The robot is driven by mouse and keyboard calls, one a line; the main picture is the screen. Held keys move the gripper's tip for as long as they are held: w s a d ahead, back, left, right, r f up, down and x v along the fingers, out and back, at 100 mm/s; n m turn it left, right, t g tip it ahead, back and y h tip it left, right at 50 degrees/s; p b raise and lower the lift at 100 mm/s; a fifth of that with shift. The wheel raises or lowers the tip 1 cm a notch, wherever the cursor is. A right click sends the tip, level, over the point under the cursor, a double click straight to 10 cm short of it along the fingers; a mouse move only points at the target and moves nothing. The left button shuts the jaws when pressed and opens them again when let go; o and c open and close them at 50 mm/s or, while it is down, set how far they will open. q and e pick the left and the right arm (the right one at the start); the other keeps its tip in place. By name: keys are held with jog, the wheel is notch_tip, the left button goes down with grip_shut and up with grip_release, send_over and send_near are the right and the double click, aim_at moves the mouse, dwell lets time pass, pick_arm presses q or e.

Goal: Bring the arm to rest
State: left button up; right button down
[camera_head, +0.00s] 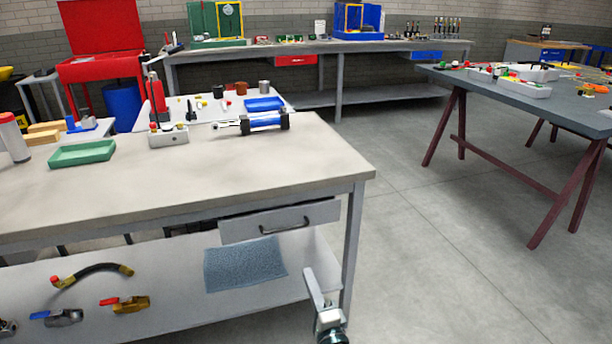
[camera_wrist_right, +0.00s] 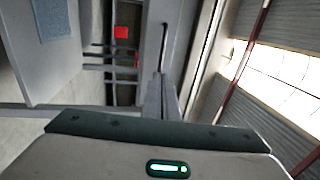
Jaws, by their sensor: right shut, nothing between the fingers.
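My right gripper (camera_head: 311,276) shows at the bottom of the head view, in front of the right end of the near workbench. Its light grey fingers point up, are shut and hold nothing. They overlap the bench's lower shelf and leg in the picture; I cannot tell the exact gap. In the right wrist view the shut fingers (camera_wrist_right: 164,92) show in the middle, above the gripper's own body with a green light. My left gripper is not in view.
The near workbench (camera_head: 270,172) carries a green tray (camera_head: 82,153) and a blue cylinder (camera_head: 264,121). A drawer (camera_head: 281,220) hangs under its top. A blue-grey cloth (camera_head: 245,264) and several valves lie on the lower shelf. The floor (camera_head: 430,260) to the right is clear.

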jog(key=s+d+f+n+g+h+p, duration=0.1)
jog(key=s+d+f+n+g+p, duration=0.3)
jog(key=s+f, duration=0.55)
jog(key=s+d+f+n+g+h+p, duration=0.1)
jog(key=s+d+f+n+g+p, duration=0.35)
jog(key=f, duration=0.85)
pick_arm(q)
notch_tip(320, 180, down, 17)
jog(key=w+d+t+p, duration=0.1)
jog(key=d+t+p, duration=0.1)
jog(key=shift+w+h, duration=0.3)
pick_arm(e)
jog(key=s+d+f+n+g+h, duration=0.1)
jog(key=s+d+f+n, duration=0.1)
jog(key=s, duration=0.7)
jog(key=s+d+f+n+g, duration=0.2)
jog(key=s+f, duration=0.4)
jog(key=s, duration=0.3)
jog(key=s+d+f+n+g+h, duration=0.1)
jog(key=s+d+f+n, duration=0.3)
jog(key=s, duration=0.5)
jog(key=shift+s+d+f+g+h, duration=0.2)
jog(key=shift+d+f+g+h, duration=0.1)
jog(key=shift+d+f+g, duration=0.3)
jog(key=shift+r, duration=0.15)
